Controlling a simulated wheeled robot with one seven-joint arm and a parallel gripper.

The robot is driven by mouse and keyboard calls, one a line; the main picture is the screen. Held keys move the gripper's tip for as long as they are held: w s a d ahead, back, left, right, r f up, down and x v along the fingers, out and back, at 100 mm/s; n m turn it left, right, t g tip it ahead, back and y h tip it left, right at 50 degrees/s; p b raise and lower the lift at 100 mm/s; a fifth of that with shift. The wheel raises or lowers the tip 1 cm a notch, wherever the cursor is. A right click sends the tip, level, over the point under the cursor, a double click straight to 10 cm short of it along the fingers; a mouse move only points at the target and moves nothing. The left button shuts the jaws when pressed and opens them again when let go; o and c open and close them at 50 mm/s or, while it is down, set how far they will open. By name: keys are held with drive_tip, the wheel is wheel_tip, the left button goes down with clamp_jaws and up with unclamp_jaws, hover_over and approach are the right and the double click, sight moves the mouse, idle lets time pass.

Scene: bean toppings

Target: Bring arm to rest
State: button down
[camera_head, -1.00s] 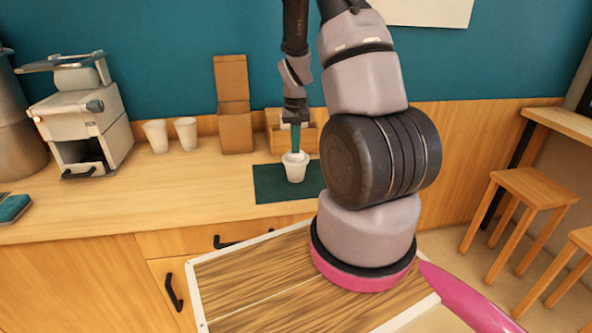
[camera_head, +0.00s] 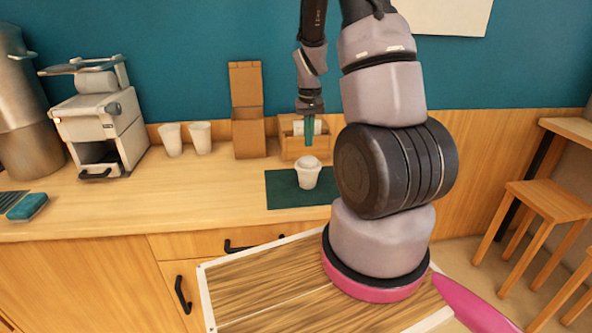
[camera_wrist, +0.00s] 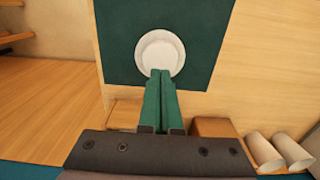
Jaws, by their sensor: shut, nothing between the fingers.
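My gripper (camera_head: 309,131) points down above and just behind a white cup (camera_head: 308,174) that stands on the dark green mat (camera_head: 284,190). In the head view a gap shows between the fingertips and the cup's domed white top. In the wrist view the green fingers (camera_wrist: 160,75) lie side by side with nothing held. Their tips overlap the edge of the white cup (camera_wrist: 160,53) from this angle. My arm comes down from the top of the head view.
A cardboard box (camera_head: 248,125) and a wooden holder (camera_head: 291,147) stand behind the mat. Two white cups (camera_head: 171,139) (camera_head: 200,137) and a coffee machine (camera_head: 101,123) are to the left. The counter (camera_head: 180,190) in front is mostly clear. A stool (camera_head: 545,202) stands at the right.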

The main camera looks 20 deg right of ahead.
drive_tip(key=s+a+r+t+y, duration=0.1)
drive_tip(key=s+a+r+t, duration=0.2)
drive_tip(key=r, duration=0.7)
drive_tip(key=s+a+r+t, duration=0.1)
drive_tip(key=s+a+r, duration=0.3)
drive_tip(key=r, duration=0.6)
drive_tip(key=s+a+r+t, duration=0.1)
drive_tip(key=s+a+r, duration=0.2)
drive_tip(key=s+r, duration=0.2)
drive_tip(key=s+a+r+m+t+y, duration=0.1)
drive_tip(key=s+a+r+t, duration=0.1)
drive_tip(key=s+r, duration=0.3)
drive_tip(key=s+a, duration=0.1)
drive_tip(key=s, duration=0.1)
drive_tip(key=shift+s+a, duration=0.15)
drive_tip(key=shift+s, duration=0.15)
